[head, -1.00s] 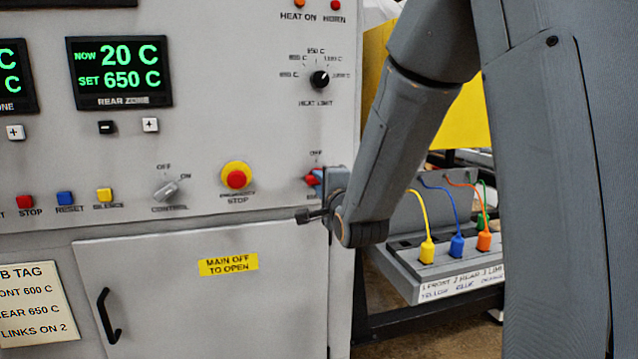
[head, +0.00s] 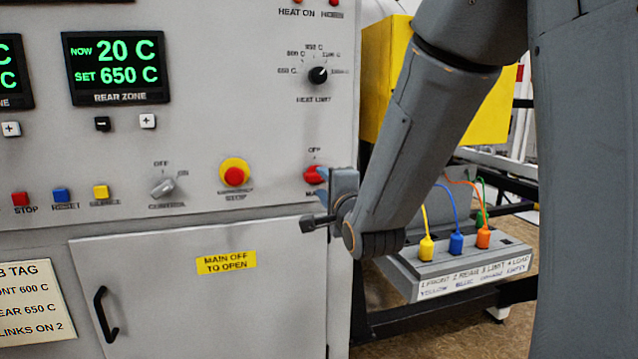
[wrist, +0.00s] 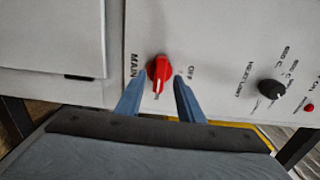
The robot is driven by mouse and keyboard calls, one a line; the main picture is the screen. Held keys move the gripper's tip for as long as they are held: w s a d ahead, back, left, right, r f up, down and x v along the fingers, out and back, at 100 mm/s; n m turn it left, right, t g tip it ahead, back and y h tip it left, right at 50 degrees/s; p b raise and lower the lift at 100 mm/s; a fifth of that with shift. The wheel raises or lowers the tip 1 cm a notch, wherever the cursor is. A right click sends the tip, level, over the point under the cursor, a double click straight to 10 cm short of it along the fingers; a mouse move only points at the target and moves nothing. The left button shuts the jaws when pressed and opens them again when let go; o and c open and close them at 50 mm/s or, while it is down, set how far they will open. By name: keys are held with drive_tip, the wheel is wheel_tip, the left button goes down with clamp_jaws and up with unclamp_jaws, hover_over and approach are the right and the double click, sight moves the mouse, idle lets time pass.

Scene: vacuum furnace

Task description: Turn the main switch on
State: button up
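The red main switch (wrist: 158,70) is a round knob with a white-marked handle, between the MAIN and OFF labels in the wrist view. Its white mark points down in that view, away from OFF and toward a small, partly hidden label. In the head view the switch (head: 314,175) shows at the panel's right edge, partly covered by my gripper (head: 326,177). In the wrist view my gripper (wrist: 155,83) is open. Its two blue fingers lie on either side of the knob with gaps showing; nothing is held between them.
The heat limit knob (head: 318,75) is above the switch, and the emergency stop (head: 234,175) and control switch (head: 164,187) are to its left. A cabinet door (head: 200,290) is below. A plug box (head: 440,270) with coloured cables stands to the right.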

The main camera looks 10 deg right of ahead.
drive_tip(key=shift+s+d, duration=0.1)
drive_tip(key=shift+s, duration=1.4)
